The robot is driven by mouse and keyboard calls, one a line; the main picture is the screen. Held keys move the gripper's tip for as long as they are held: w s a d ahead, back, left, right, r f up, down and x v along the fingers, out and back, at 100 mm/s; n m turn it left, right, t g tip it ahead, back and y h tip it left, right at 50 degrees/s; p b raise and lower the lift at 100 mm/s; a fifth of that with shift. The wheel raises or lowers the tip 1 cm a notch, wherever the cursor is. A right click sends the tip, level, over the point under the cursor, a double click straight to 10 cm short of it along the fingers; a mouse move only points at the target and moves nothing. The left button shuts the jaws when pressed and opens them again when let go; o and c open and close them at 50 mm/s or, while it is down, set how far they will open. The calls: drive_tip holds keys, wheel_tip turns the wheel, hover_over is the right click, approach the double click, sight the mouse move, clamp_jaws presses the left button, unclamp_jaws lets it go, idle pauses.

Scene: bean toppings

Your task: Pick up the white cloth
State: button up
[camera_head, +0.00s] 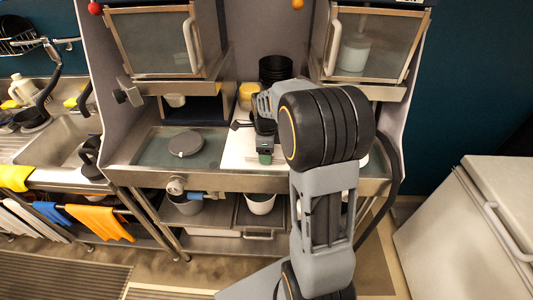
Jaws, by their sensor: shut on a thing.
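White cloth (24,217) hangs at the lower left under the sink counter, beside cloths of other colours; its edges are partly hidden. My gripper (264,146) is far to its right, low over the middle of the steel counter. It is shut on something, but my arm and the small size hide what. A small dark piece with a green end (265,157) shows at the gripper. A flat white surface (238,150) lies beneath and left of the gripper; I cannot tell its material.
A yellow cloth (15,177), a blue cloth (51,213) and an orange cloth (101,222) hang at left. A round grey lid (186,144) lies on the counter. Black bowls (275,70) stand behind my gripper. A white chest (455,230) stands at right.

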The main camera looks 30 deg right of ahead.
drive_tip(key=shift+c, duration=0.7)
drive_tip(key=shift+r, duration=0.15)
drive_tip(key=shift+r, duration=0.3)
wheel_tip(320, 180, up, 2)
drive_tip(key=shift+r, duration=0.1)
drive_tip(key=s+a+r+b, duration=0.1)
drive_tip(key=s+a+r, duration=0.1)
drive_tip(key=s+r, duration=0.3)
drive_tip(key=s+a+r+b, duration=0.2)
drive_tip(key=s+r, duration=0.3)
drive_tip(key=s, duration=0.3)
drive_tip(key=shift+a, duration=0.8)
